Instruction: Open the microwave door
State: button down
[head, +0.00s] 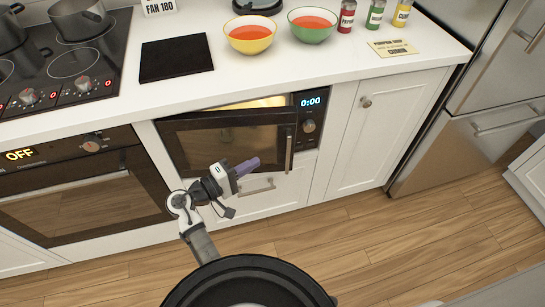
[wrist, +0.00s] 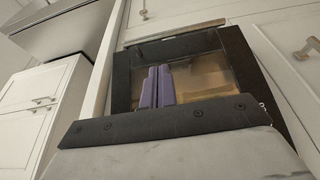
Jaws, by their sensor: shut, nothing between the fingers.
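The microwave (head: 309,126) is built into the white cabinets under the counter. Its dark glass door (head: 225,138) stands slightly ajar, with a lit strip of the interior (head: 262,102) showing above its top edge. The door's upright handle (head: 289,152) is at its right end. My gripper (head: 250,166), with purple fingers, is in front of the lower part of the door, left of the handle. It is shut and empty. In the wrist view, the fingers (wrist: 158,87) lie together in front of the microwave's glass (wrist: 205,78); I cannot tell whether they touch it.
A drawer with a bar handle (head: 257,189) is below the microwave. An oven (head: 70,190) is at left, a cabinet door (head: 378,130) and steel fridge (head: 480,120) at right. Two bowls, yellow (head: 250,36) and green (head: 312,27), stand on the counter. The wooden floor (head: 400,240) is clear at right.

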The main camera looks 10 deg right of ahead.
aim_at(279, 149)
jog(key=shift+p+x, duration=1.2)
jog(key=shift+x, duration=3.7)
jog(key=shift+s+a+r, duration=0.1)
jog(key=shift+s+r, duration=0.05)
jog(key=shift+s, duration=0.05)
